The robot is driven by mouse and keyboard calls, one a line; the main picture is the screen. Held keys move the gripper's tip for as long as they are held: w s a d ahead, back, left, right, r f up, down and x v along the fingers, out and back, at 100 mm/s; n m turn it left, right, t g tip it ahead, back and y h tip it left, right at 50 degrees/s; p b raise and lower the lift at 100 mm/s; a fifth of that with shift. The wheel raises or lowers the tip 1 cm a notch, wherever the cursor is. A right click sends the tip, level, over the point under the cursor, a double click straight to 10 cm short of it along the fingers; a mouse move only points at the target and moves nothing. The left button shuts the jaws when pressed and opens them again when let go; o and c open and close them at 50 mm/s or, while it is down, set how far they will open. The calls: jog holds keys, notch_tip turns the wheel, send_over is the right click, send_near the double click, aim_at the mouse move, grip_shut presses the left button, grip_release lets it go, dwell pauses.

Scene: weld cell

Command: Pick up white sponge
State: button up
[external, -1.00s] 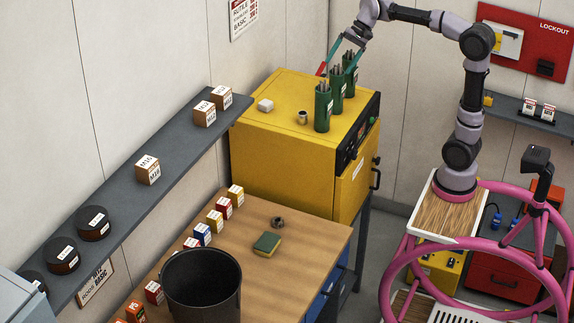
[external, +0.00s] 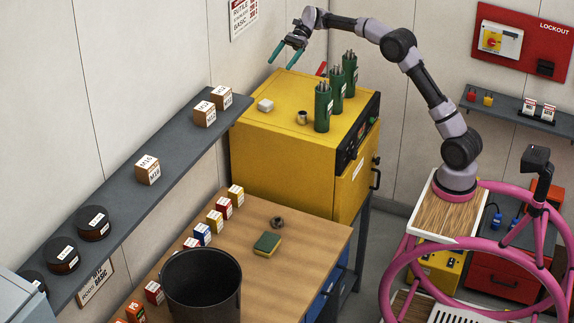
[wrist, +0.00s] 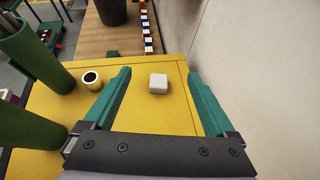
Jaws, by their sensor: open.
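The white sponge (external: 265,105) is a small pale block lying on top of the yellow cabinet (external: 262,152), near its left edge. In the wrist view the sponge (wrist: 158,83) shows between the two green fingers, a little beyond their tips. My gripper (external: 281,58) is open and empty, above and behind the sponge in the external view, and apart from it. Its spread fingers also show in the wrist view (wrist: 160,80).
Green rod canisters (external: 323,107) and a small metal cup (external: 302,117) stand right of the sponge on the cabinet. A wall (external: 160,50) rises close by at left. A green-yellow sponge (external: 267,244) and a black bin (external: 202,290) are on the workbench (external: 310,240).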

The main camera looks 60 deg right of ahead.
send_near(267, 101)
jog(key=x, duration=0.4)
jog(key=shift+s+a+f, duration=0.15)
jog(key=shift+s+a, duration=0.15)
jog(key=shift+a, duration=0.1)
jog(key=shift+w+x, duration=0.15)
jog(key=shift+x, duration=1.4)
jog(key=shift+w+x, duration=0.2)
jog(key=shift+x, duration=1.4)
jog(key=shift+d, duration=0.1)
jog(key=c, duration=1.4)
